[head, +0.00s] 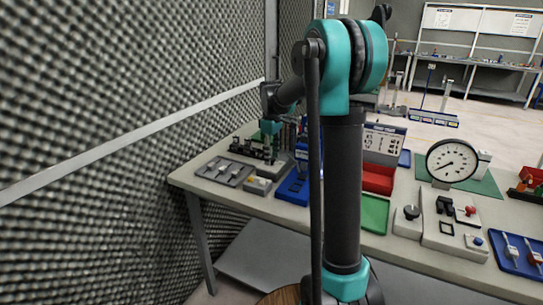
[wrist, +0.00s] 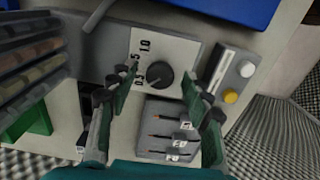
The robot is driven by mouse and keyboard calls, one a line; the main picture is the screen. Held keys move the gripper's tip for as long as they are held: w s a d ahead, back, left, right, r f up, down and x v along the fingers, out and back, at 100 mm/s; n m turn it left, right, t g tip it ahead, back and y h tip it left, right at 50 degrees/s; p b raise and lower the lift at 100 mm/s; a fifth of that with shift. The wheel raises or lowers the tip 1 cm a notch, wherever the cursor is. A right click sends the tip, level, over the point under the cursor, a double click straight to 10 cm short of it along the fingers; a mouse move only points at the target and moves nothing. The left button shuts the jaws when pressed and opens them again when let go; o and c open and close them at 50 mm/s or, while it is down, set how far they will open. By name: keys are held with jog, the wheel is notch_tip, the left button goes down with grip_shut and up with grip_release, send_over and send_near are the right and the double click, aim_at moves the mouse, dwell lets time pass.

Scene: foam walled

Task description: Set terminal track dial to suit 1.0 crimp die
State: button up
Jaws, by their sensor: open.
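The track dial is a round black knob (wrist: 155,75) on a white scale plate (wrist: 178,50) in the wrist view. Printed marks beside it include 0.5 and 1.0; which mark the knob points at is too small to tell. My gripper (wrist: 160,79) is open, with one finger to the left of the knob and one to the right. The fingers look apart from the knob. A grey tray (wrist: 153,153) with several slim tools, some with white tags, lies below the dial. In the head view, my arm hides part of the gripper and the dial area.
A grey box with white and yellow buttons (wrist: 232,76) stands right of the dial. A blue tray (wrist: 235,8) is at the top. In the head view, a foam wall (head: 120,80) runs close along the bench's left end. A dial gauge (head: 452,160) stands at right.

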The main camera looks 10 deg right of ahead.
grip_shut()
jog(key=shift+m, duration=0.3)
jog(key=m, duration=0.3)
jog(key=shift+m, duration=0.3)
jog(key=m, duration=0.4)
jog(key=shift+m, duration=0.3)
jog(key=m, duration=0.4)
jog(key=shift+m, duration=2.5)
